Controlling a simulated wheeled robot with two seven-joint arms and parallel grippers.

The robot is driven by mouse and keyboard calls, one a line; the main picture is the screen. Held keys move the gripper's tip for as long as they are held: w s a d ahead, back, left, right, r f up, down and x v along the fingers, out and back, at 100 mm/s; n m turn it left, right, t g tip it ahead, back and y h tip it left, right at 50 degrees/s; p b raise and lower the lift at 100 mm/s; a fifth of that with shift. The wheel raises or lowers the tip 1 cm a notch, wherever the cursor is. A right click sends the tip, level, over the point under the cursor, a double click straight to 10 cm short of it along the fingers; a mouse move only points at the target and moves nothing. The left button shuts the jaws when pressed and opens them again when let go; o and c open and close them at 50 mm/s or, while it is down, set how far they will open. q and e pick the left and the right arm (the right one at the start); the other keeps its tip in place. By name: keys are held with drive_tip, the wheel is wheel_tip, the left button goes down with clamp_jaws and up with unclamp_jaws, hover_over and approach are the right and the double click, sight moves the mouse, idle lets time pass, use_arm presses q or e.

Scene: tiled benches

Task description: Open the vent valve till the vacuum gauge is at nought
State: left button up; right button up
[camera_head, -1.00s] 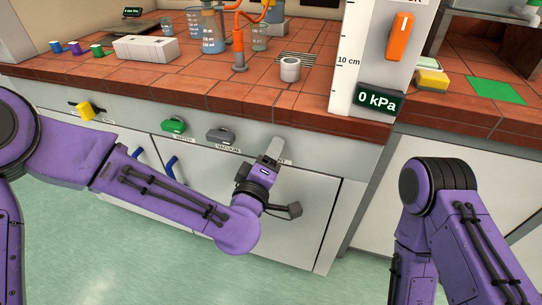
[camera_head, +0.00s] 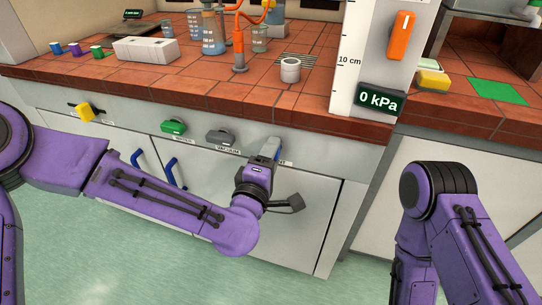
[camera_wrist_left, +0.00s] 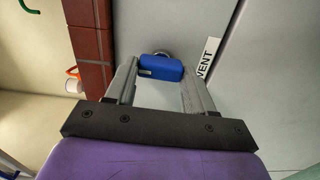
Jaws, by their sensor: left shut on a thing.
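The blue vent valve handle (camera_wrist_left: 161,67) sits on the bench front beside the label "VENT" (camera_wrist_left: 208,60) in the left wrist view. My left gripper also shows in the wrist view (camera_wrist_left: 160,82), shut on the handle with a finger at each side. The vacuum gauge (camera_head: 380,100) reads "0 kPa". My right arm shows at the right, but its gripper is out of view.
A grey vacuum valve (camera_head: 220,137), a green valve (camera_head: 173,127) and a yellow valve (camera_head: 85,114) lie left along the bench front. An orange lever (camera_head: 401,35) sits on the panel above the gauge. Glassware and a white cup (camera_head: 290,69) stand on the tiled bench.

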use_arm(q)
drive_tip(key=o, duration=1)
drive_tip(key=shift+o, duration=0.2)
drive_tip(key=shift+s, duration=0.1)
drive_tip(key=p+v, duration=0.7)
drive_tip(key=v, duration=0.3)
drive_tip(key=shift+s, duration=0.25)
